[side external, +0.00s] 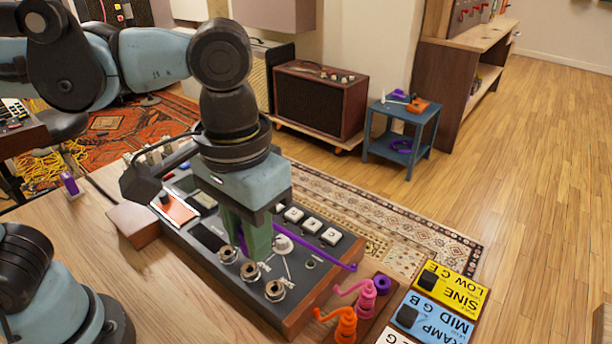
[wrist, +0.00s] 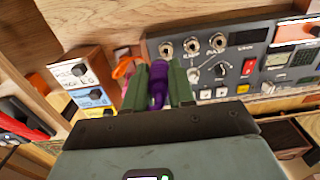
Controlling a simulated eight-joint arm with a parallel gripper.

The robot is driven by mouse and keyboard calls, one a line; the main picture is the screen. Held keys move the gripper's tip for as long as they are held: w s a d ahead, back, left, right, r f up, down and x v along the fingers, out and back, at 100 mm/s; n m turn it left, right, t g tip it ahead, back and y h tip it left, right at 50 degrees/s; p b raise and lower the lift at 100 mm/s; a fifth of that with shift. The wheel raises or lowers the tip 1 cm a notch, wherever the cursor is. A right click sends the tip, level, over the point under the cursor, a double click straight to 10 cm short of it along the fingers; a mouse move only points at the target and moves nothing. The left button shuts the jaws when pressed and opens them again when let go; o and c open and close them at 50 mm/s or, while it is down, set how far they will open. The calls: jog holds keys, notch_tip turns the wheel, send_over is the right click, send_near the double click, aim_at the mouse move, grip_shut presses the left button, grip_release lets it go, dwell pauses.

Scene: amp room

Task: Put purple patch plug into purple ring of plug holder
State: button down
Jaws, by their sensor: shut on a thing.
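The purple patch plug (wrist: 158,88) is held between the green fingers of my gripper (wrist: 159,68) in the wrist view, with its tip pointing away from the wrist. In the side view my gripper (side external: 256,250) is over the grey synth panel, and the fingers mostly hide the plug. A purple cable (side external: 325,259) runs right from there. The plug holder (side external: 372,318) stands to the right, with an orange plug (side external: 346,326), a pink plug (side external: 366,296) and a purple ring (side external: 382,284). In the wrist view the orange plug (wrist: 126,68) is left of the fingers, and the purple ring cannot be made out.
The grey panel (side external: 215,240) has metal jacks (side external: 249,272), white buttons (side external: 312,225) and knobs close around my fingers. Yellow and blue label boxes (side external: 433,313) stand right of the holder. Bare wooden table (side external: 170,305) lies in front.

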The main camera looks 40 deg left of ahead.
jog(key=w+d+f, duration=0.2)
jog(key=w+d, duration=0.4)
jog(key=w, duration=0.3)
jog(key=shift+w+d+f, duration=0.8)
jog(key=shift+w+f, duration=0.6)
jog(key=shift+f, duration=0.4)
jog(key=shift+w+d+f, duration=0.8)
jog(key=shift+w+f, duration=0.6)
jog(key=shift+f, duration=0.35)
jog(key=shift+w+d+f, duration=0.8)
jog(key=shift+w+f, duration=0.6)
jog(key=shift+f, duration=0.4)
jog(key=shift+f, duration=1.45)
jog(key=shift+c, duration=2.4)
grip_release()
notch_tip(320, 180, up, 7)
